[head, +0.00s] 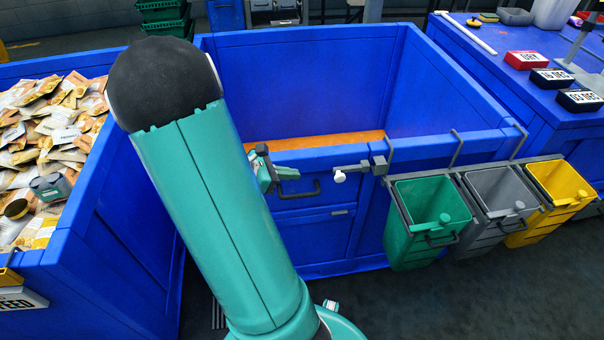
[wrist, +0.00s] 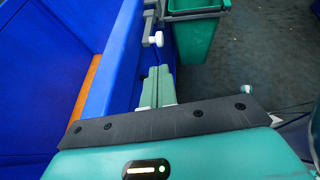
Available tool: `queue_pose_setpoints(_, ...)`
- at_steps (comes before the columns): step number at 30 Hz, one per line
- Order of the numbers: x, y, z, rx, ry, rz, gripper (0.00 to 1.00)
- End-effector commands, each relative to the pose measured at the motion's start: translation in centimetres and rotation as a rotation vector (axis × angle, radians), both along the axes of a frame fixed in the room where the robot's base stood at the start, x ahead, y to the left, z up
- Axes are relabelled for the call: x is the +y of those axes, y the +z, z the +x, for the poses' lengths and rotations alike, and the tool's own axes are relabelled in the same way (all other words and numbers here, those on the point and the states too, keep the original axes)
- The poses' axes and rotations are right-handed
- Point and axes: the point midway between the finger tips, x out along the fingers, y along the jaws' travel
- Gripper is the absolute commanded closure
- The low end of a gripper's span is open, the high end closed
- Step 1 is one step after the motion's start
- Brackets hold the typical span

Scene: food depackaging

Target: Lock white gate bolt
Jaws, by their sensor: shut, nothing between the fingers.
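The white bolt knob (head: 340,177) sits on a grey bolt bar (head: 352,170) at the top of the blue bin's front gate (head: 318,240). It also shows in the wrist view, where the white knob (wrist: 155,40) is beyond my fingertips. My gripper (head: 267,172) is partly hidden behind my arm in the head view, left of the bolt and close to the gate's top edge. In the wrist view my gripper (wrist: 158,72) has its teal fingers together, with nothing held. A gap shows between the fingertips and the knob.
A dark gate handle (head: 300,192) is between my gripper and the knob in the head view. Green (head: 410,245), grey (head: 490,225) and yellow (head: 545,220) buckets hang to the right. A blue bin of packets (head: 95,205) stands left.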

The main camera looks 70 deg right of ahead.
Motion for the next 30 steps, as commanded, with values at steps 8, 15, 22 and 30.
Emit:
queue_pose_setpoints(8,-3.1,-2.4,-3.7,0.003,-0.005,0.004,1.0)
queue_pose_setpoints(15,-5.8,-4.5,-6.7,0.002,-0.004,0.002,1.0)
queue_pose_setpoints(22,-7.2,-5.5,-8.2,0.0,-0.001,0.002,1.0)
queue_pose_setpoints(30,-7.4,-5.6,-8.3,0.0,0.0,0.002,1.0)
